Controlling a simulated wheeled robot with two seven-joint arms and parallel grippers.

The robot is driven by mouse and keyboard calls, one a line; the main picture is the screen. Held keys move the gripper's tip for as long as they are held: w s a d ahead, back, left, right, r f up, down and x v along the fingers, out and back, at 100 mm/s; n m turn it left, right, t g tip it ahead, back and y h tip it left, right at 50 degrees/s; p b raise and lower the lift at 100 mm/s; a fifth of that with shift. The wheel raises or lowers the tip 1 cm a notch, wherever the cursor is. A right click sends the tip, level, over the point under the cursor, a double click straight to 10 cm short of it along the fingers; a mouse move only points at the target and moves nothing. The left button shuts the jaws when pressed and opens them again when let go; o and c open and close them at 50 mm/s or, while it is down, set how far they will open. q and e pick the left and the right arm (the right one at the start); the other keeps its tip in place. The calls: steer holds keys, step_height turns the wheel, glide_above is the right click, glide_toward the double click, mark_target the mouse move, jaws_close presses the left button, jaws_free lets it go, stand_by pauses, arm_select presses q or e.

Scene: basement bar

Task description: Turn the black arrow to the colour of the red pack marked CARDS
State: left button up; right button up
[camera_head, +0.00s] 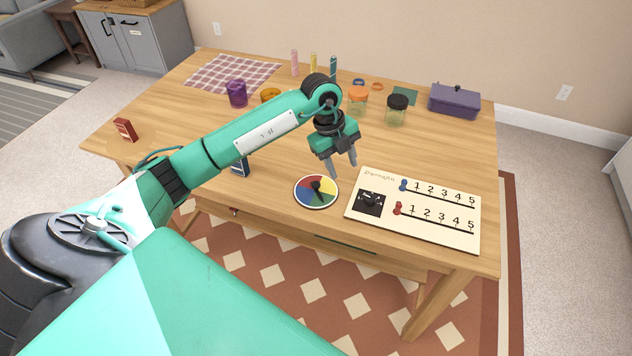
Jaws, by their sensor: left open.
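A round dial (304,200) with a pale rim and coloured sectors, red, yellow, blue and green among them, lies near the table's front edge. The black arrow (317,187) sits at its middle; I cannot tell for sure which sector it points to. The red pack (124,130) stands at the table's left side, its lettering too small to read. My left gripper (340,170) is open and empty, pointing down above the table, just behind and right of the dial and apart from it. My right gripper is not in view.
A cream score board (444,236) with numbers and blue and red pegs lies right of the dial. A blue pack (240,168) is partly hidden by my left arm. Jars (396,111), a purple cup (237,94) and a purple box (454,101) stand farther back on the wooden table.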

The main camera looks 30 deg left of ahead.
mark_target(316, 183)
arm_select(q)
steer(key=a+r+n+y, duration=0.1)
steer(key=a+n+y, duration=0.15)
steer(key=a, duration=0.55)
steer(key=shift+g+y, duration=0.35)
steer(key=shift+g, duration=0.05)
steer(key=f, duration=0.4)
steer(key=f+p, duration=0.1)
steer(key=f, duration=0.7)
steer(key=shift+d+f+p, duration=0.25)
steer(key=shift+f+p, duration=0.1)
steer(key=shift+f, duration=0.05)
steer(key=shift+f+m, duration=0.15)
steer(key=shift+m, duration=0.1)
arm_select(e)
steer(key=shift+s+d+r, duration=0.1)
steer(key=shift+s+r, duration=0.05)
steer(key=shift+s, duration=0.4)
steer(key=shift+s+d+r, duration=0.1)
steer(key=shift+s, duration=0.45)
arm_select(q)
steer(key=shift+c, duration=0.5)
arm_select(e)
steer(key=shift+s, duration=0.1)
arm_select(q)
jaws_close()
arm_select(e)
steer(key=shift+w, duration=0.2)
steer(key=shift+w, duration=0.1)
